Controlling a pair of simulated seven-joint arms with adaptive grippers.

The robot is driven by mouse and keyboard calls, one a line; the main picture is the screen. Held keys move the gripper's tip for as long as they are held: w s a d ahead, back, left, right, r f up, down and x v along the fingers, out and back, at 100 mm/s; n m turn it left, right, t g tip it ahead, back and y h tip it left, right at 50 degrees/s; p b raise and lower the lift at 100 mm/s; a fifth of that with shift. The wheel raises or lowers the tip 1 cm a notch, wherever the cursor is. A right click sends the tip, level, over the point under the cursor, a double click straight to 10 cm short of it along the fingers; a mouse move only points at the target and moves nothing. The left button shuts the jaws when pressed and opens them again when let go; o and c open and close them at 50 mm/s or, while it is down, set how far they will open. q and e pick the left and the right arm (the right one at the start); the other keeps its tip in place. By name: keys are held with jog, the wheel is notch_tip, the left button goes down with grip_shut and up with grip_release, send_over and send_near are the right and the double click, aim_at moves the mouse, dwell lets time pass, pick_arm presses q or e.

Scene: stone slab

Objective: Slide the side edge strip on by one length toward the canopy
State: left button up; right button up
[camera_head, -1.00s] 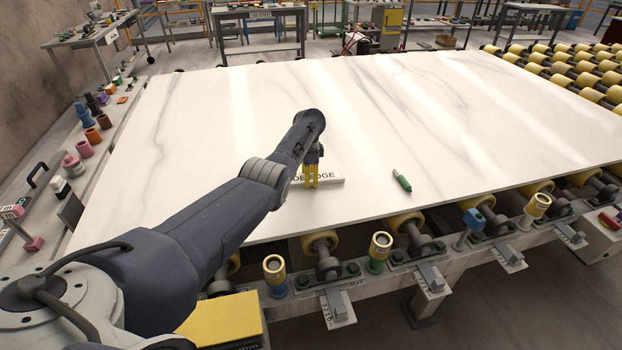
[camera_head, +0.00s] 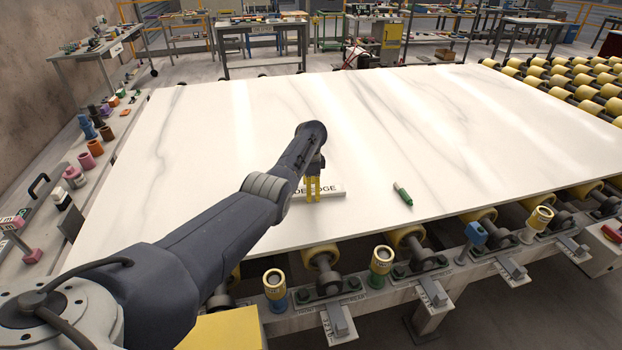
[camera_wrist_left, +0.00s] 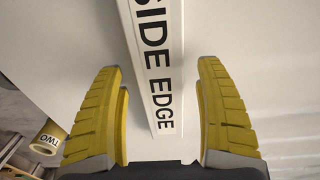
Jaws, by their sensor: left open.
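The side edge strip (camera_head: 332,190) is a white bar with black lettering, lying on the white stone slab (camera_head: 420,140) near its front edge. In the left wrist view the strip (camera_wrist_left: 155,60) reads "SIDE EDGE" and runs between the two yellow fingers. My left gripper (camera_head: 313,195) is at the strip in the head view, its fingers pointing down. In the left wrist view the gripper (camera_wrist_left: 162,95) is open, one finger on each side, with gaps to the strip. My arm hides the strip's left end in the head view. I see no canopy and no right gripper.
A green marker (camera_head: 403,194) lies on the slab to the right of the strip. Rollers (camera_head: 408,236) and yellow-topped cylinders (camera_head: 381,262) line the front edge. Several small tools and pots stand on the left ledge (camera_head: 65,200). The slab behind the strip is clear.

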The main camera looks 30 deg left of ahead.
pick_arm(q)
notch_tip(320, 180, up, 11)
dwell(0.5)
jog(key=shift+r, duration=0.1)
dwell(0.3)
